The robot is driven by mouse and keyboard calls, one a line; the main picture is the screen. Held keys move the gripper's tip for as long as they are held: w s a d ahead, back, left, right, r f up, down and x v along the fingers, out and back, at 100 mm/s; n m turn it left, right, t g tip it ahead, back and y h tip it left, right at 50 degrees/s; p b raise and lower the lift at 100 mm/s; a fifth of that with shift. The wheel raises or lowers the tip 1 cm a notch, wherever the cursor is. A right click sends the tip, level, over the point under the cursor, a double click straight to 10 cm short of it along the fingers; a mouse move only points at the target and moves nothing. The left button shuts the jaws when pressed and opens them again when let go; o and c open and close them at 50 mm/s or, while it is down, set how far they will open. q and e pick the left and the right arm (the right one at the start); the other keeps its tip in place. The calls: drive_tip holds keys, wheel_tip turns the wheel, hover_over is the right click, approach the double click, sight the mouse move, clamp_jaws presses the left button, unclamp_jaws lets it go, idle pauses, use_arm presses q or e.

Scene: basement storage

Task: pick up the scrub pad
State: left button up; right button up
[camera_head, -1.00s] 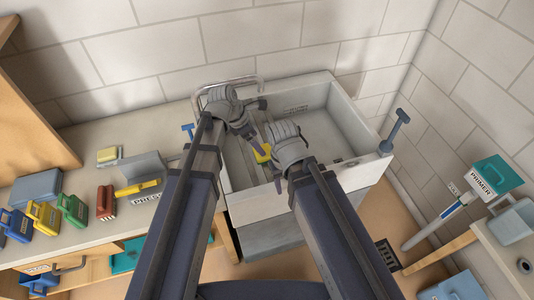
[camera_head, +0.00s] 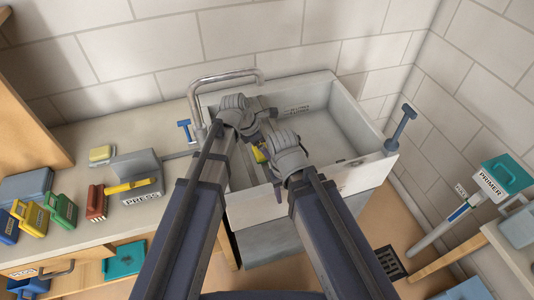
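A small yellow object (camera_head: 258,154), probably the scrub pad, shows inside the sink (camera_head: 358,178) between my two grippers. Most of it is hidden by them. My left gripper (camera_head: 258,134) reaches over the sink's left part and points down beside the yellow object. My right gripper (camera_head: 277,186) is over the sink's front part, just right of and nearer than the yellow object. The fingers of both are small and partly hidden by the wrists, so I cannot tell whether either is open or touching the object.
A metal faucet (camera_head: 196,100) arches over the sink's back left. A blue-grey handled tool (camera_head: 402,128) stands at its right rim. The counter on the left holds a yellow block (camera_head: 102,155), a grey press (camera_head: 140,170) and several coloured cases. A primer container (camera_head: 490,185) is at right.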

use_arm(q)
drive_tip(key=c, duration=1.2)
drive_tip(key=shift+o, duration=0.2)
use_arm(e)
drive_tip(key=shift+r, duration=0.1)
